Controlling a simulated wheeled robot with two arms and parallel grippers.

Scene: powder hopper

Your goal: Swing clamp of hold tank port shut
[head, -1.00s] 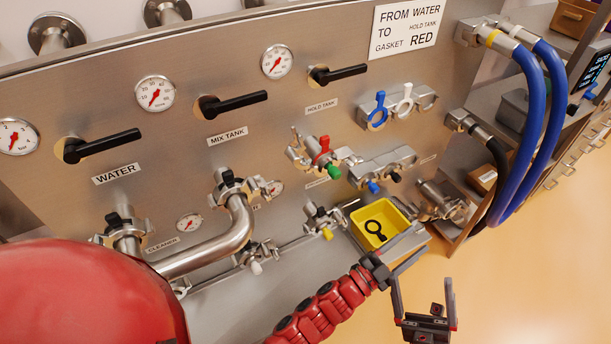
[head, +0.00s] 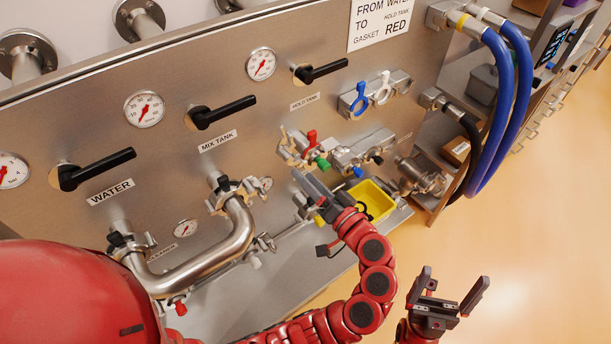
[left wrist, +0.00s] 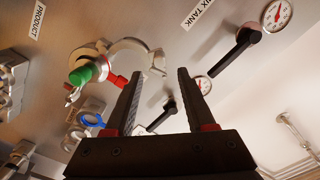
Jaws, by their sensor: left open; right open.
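The hold tank port (head: 305,148) is on the steel panel below the HOLD TANK label, with a red tab and a green-ended part. In the left wrist view its clamp (left wrist: 132,48) shows as a curved metal half swung away from the port, so it stands open. The green part (left wrist: 80,75) and red tab (left wrist: 117,82) show beside it. My left gripper (head: 308,186) is just below the port in the head view. Its fingers (left wrist: 160,90) are apart and empty, with the clamp beyond their tips. My right gripper (head: 447,290) is open and empty over the floor at lower right.
A valve block (head: 362,152) sits right of the port. A yellow bin (head: 378,198) is partly hidden behind my left arm. A bent steel pipe (head: 215,255) runs at lower left. Blue hoses (head: 510,110) hang at right. The floor at lower right is clear.

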